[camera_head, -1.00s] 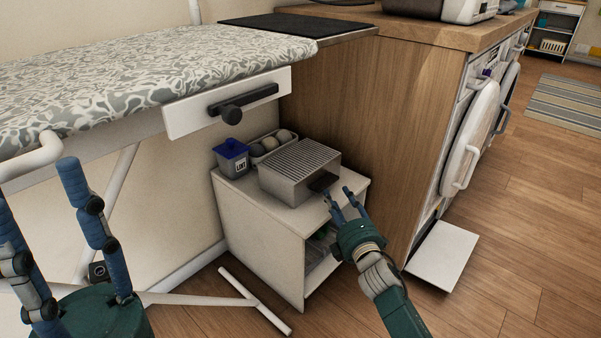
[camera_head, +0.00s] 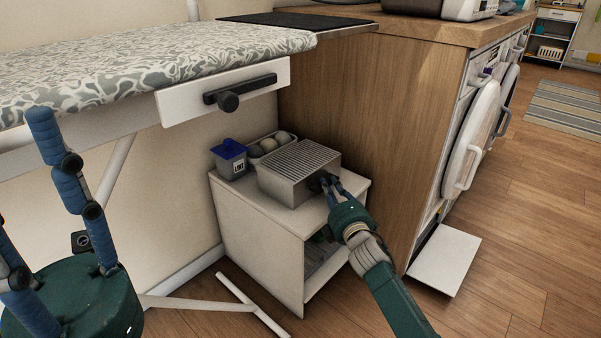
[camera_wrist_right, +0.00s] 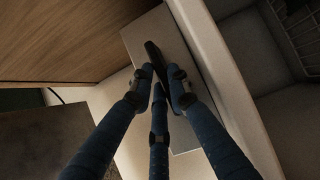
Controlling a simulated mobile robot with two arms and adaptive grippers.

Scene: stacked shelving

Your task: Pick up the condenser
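The condenser, a grey metal box with a ribbed top (camera_head: 299,160), sits on a small white cabinet (camera_head: 252,229). A black handle sticks out of its right end; it also shows in the right wrist view (camera_wrist_right: 154,58). My right gripper (camera_head: 329,181) is at this handle, its fingertips close on either side of it. Whether the fingers press on the handle is not clear. The condenser rests on the cabinet top. My left gripper (camera_head: 22,172) is at the lower left, its fingers spread and empty, away from the condenser.
A blue-lidded container (camera_head: 230,159) and a tray of grey balls (camera_head: 270,146) stand beside the condenser. The wooden counter side (camera_head: 375,130) rises close on the right. An ironing board (camera_head: 150,68) stretches above on the left. A white panel (camera_head: 444,260) lies low at the right.

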